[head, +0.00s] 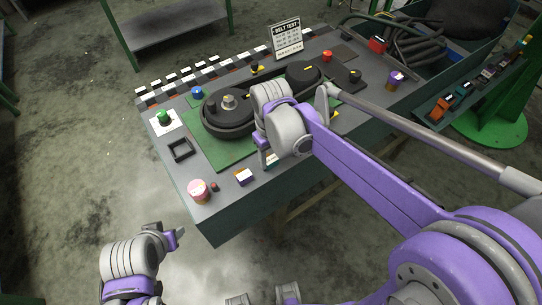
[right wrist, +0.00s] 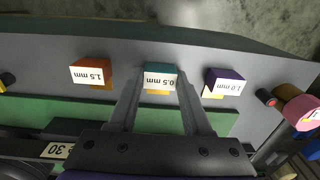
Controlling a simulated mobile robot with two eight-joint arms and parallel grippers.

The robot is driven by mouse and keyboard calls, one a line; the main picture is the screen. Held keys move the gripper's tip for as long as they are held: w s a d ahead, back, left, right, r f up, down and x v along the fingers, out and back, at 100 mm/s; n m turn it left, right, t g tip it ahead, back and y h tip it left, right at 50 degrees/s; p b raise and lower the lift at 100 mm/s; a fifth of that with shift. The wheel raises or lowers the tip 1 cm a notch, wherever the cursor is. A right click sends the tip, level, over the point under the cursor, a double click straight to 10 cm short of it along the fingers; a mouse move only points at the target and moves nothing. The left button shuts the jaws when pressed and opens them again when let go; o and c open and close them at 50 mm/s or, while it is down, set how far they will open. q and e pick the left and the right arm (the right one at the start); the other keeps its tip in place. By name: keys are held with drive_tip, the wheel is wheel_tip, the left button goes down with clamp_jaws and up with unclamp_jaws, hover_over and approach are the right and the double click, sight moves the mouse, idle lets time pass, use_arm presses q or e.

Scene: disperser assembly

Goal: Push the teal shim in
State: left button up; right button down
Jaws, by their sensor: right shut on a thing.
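The teal shim (right wrist: 161,77), a small block with a white "0.5 mm" label, is between the fingertips of my right gripper (right wrist: 160,86) in the right wrist view. The gripper is shut on it. In the head view my right wrist hides most of the gripper and shim. An orange 1.5 mm shim (right wrist: 92,73) and a purple 1.0 mm shim (right wrist: 223,82) sit on either side, apart from the fingers. The purple one also shows in the head view (head: 244,177). My left gripper (head: 178,238) is off the bench at lower left; its opening is unclear.
A black belt assembly (head: 228,115) stands on a green plate (head: 205,152) on the grey bench. A "BELT TEST" sign (head: 287,38), a green button (head: 163,117), a black square frame (head: 180,150) and a pink-topped jar (head: 199,190) are around it.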

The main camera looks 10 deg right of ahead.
drive_tip(key=shift+w, duration=0.1)
idle(0.7)
drive_tip(key=shift+w+a, duration=0.25)
drive_tip(key=shift+w, duration=0.4)
drive_tip(key=shift+w+a, duration=0.25)
drive_tip(key=shift+w, duration=0.35)
drive_tip(key=shift+r, duration=0.1)
drive_tip(key=shift+c, duration=1.6)
unclamp_jaws()
drive_tip(key=shift+w, duration=0.1)
wheel_tip(320, 180, up, 11)
